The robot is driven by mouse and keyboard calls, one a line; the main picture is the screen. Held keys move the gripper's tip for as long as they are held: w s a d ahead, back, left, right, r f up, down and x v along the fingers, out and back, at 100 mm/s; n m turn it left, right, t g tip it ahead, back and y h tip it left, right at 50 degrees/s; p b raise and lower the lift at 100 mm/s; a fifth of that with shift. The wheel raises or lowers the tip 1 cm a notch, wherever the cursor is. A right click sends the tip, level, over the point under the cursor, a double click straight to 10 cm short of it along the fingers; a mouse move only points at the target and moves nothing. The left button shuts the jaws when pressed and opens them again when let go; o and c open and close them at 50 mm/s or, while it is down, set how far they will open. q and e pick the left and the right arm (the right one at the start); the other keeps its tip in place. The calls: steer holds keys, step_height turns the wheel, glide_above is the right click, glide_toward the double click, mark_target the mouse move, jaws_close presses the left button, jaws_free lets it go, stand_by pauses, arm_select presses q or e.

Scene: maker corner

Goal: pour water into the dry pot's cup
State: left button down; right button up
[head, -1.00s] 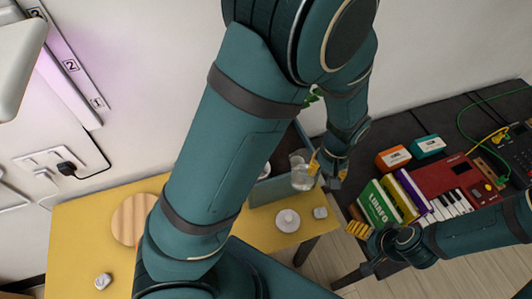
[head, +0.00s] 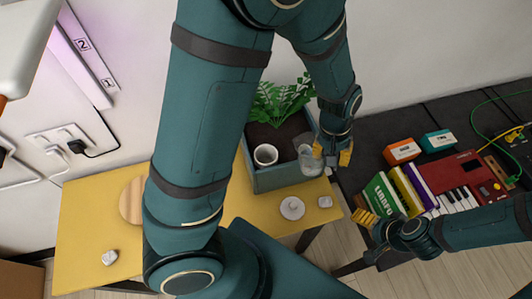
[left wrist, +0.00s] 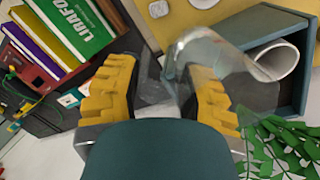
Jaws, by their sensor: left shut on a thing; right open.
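A teal planter box (head: 285,178) holds dark soil, a green leafy plant (head: 285,98) and a white cup (head: 265,155) set in the soil. The cup's open mouth also shows in the left wrist view (left wrist: 277,62). My left gripper (head: 332,160) is shut on a clear glass (head: 308,160), close to the planter's right side. In the left wrist view the glass (left wrist: 205,55) sits between the yellow finger pads, its mouth near the planter edge. Its tilt and any water in it are hard to make out. My right gripper (head: 376,240) is open and empty at the lower right.
The yellow table (head: 85,225) carries a wooden disc (head: 130,203), a white round dish (head: 292,208) and small pale stones. The dark table at right holds books (head: 383,203), a red keyboard (head: 455,178) and small boxes. My upper left arm hides part of the yellow table.

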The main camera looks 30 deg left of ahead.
mark_target(301, 139)
arm_select(q)
steer(key=shift+a+r+h, duration=0.65)
steer(key=shift+a+h, duration=0.35)
steer(key=shift+s+a+t+h, duration=0.25)
steer(key=shift+a+t+h, duration=0.05)
steer(key=shift+a+h, duration=0.55)
steer(key=shift+s+a+r+h, duration=0.15)
steer(key=shift+a+r+h, duration=0.6)
steer(key=shift+a+h, duration=0.25)
steer(key=shift+s+a+f+h, duration=0.1)
steer(key=shift+a+f+h, duration=0.05)
steer(key=shift+a+h, duration=0.1)
steer(key=shift+a+f+t+h+b, duration=0.4)
steer(key=shift+f+h+b, duration=0.1)
steer(key=shift+b, duration=0.7)
steer(key=shift+r+h, duration=0.25)
steer(key=shift+h, duration=0.15)
steer(key=shift+r, duration=0.15)
steer(key=shift+s+a+h+b, duration=0.1)
steer(key=shift+h+b, duration=0.2)
steer(key=shift+b, duration=0.05)
steer(key=shift+a+h+b, duration=0.6)
steer(key=shift+h+b, duration=0.2)
steer(key=shift+h, duration=0.1)
